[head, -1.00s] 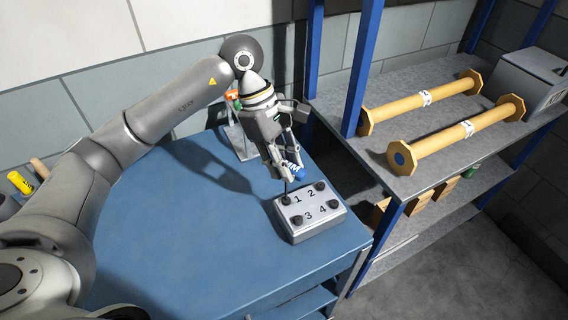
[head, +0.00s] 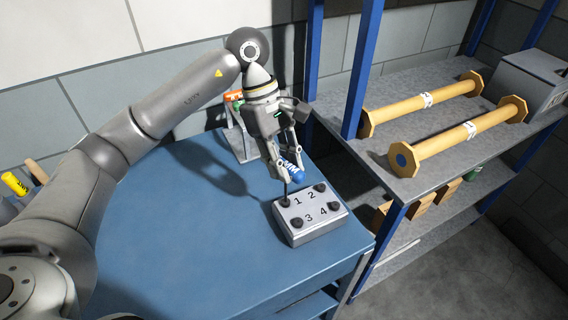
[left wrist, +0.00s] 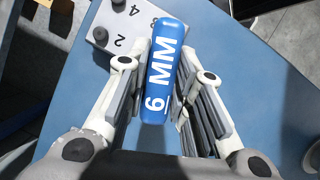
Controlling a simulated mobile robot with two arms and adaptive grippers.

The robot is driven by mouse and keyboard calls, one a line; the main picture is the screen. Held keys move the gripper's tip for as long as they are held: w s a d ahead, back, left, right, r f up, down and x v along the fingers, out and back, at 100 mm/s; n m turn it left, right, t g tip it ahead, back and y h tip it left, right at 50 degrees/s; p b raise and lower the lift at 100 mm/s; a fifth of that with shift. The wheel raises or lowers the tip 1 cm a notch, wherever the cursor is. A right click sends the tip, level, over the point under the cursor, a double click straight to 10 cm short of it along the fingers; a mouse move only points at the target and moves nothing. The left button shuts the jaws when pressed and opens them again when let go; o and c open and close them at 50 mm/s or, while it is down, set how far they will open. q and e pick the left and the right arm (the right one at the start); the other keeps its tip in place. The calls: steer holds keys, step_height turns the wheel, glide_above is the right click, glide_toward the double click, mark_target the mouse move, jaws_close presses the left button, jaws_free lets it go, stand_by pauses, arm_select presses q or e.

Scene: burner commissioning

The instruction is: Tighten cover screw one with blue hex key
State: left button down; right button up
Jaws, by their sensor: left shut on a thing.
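My left gripper (head: 288,168) is shut on the blue handle of the hex key (head: 291,170), just above the cover. In the left wrist view the blue hex key (left wrist: 161,75) sits between the two fingers and reads "6 MM". The grey cover block (head: 312,228) stands on the blue table with several dark screws and the numbers 1 to 4. The key's thin shaft runs down to cover screw one (head: 285,201) and appears to meet it; exact seating cannot be told. In the left wrist view the cover (left wrist: 112,28) is partly hidden by the handle. My right gripper is not seen.
The blue table (head: 200,250) is clear left of the cover. A stand with orange and green handled tools (head: 238,130) is behind the gripper. A shelf (head: 375,165) with yellow spools (head: 455,145) and a blue post (head: 362,70) stands close on the right.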

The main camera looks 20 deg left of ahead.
arm_select(q)
steer(key=shift+m, duration=0.4)
steer(key=shift+r, duration=0.15)
steer(key=shift+r+p, duration=0.4)
steer(key=shift+r, duration=0.75)
